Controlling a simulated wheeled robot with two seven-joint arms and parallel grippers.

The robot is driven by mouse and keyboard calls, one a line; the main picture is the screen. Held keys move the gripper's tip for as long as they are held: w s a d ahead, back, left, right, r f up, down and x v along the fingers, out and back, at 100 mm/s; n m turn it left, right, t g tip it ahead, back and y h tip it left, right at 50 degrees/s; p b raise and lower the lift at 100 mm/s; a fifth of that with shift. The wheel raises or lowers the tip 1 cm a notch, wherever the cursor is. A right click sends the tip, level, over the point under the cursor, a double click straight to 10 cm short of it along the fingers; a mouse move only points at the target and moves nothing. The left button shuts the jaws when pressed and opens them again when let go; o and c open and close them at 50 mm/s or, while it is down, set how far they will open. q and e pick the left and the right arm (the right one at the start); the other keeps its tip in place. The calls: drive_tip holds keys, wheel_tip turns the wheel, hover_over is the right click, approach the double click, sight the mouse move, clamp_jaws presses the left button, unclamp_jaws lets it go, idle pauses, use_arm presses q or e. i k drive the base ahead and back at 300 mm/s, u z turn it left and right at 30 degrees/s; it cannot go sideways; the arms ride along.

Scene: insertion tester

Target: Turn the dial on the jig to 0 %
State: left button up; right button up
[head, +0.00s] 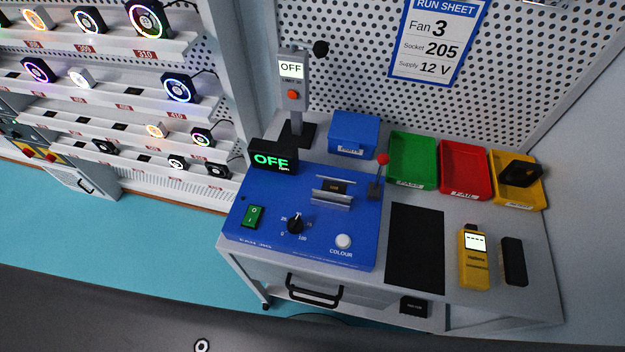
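The jig is a blue box (332,248) on the grey workbench. Its black dial (295,226) sits on the sloped front panel, between the green rocker switch and the white COLOUR button. Small white scale marks surround the dial, with 0 at lower left, 25 at left and 100 at lower right. The dial's pale pointer mark seems to point up, near the middle of the scale. The jig's display (272,158) reads OFF in green. Neither of my grippers is in view, and nothing covers the dial.
The green switch (253,216), COLOUR button (343,241) and red-knobbed lever (382,160) flank the dial. A light meter post (293,90) stands behind. Green (413,160), red (464,168) and yellow (516,180) trays, a black mat (415,246) and yellow meter (474,260) lie right.

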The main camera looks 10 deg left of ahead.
sight(294, 225)
drive_tip(key=u, duration=0.15)
drive_tip(key=k, duration=1.1)
drive_tip(key=z, duration=0.25)
